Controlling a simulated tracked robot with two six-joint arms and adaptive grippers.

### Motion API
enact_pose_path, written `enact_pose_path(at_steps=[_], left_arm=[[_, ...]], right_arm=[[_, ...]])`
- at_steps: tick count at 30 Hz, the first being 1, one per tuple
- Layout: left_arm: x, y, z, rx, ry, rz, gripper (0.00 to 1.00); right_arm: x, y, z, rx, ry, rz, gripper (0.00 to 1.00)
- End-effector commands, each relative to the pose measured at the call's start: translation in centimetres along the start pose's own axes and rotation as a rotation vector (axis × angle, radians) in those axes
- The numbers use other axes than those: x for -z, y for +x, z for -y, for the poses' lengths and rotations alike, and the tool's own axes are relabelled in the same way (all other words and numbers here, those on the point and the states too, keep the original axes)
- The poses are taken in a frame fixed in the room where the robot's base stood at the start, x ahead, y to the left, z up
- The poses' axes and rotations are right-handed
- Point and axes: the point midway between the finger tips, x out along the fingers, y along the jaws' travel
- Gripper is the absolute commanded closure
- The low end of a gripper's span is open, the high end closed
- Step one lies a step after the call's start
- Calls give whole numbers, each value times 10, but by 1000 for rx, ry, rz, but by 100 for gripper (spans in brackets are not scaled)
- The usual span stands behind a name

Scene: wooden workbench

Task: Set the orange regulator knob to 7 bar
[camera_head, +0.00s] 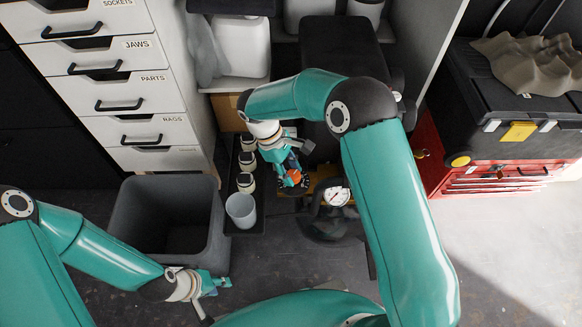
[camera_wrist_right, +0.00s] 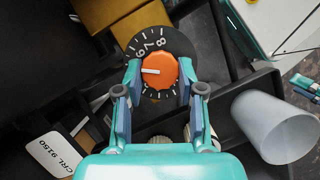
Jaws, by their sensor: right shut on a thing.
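The orange regulator knob (camera_wrist_right: 160,72) sits on a black dial (camera_wrist_right: 183,47) with white numbers. 6, 7 and 8 show along its upper side; other marks are partly covered by my fingers. The knob's white pointer line points left, on the lower-number side of the 6. My right gripper (camera_wrist_right: 159,76) has one finger on each side of the knob and is shut on it. In the head view the knob (camera_head: 292,178) shows at my right gripper's tip. A round white gauge (camera_head: 337,195) is right of it. My left gripper (camera_head: 213,284) is far from the knob; its finger gap is unclear.
A dark tray (camera_head: 240,224) with several small jars and a pale cup (camera_head: 241,210) is left of the knob. A grey bin (camera_head: 150,225) stands near my left gripper. Drawers (camera_head: 110,75) are at left, a red toolbox (camera_head: 500,170) at right.

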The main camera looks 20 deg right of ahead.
Motion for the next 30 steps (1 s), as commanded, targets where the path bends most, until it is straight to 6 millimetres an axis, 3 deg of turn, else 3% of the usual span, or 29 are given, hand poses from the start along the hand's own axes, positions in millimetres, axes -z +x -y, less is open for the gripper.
enact_pose_path(at_steps=[12, 30], left_arm=[[0, -20, -7, 0, 0, 0, 64], [0, -31, -11, 0, 0, 0, 64]], right_arm=[[-1, -2, -4, 152, 370, -3, 96], [-2, 0, -7, 335, 811, -4, 96]])
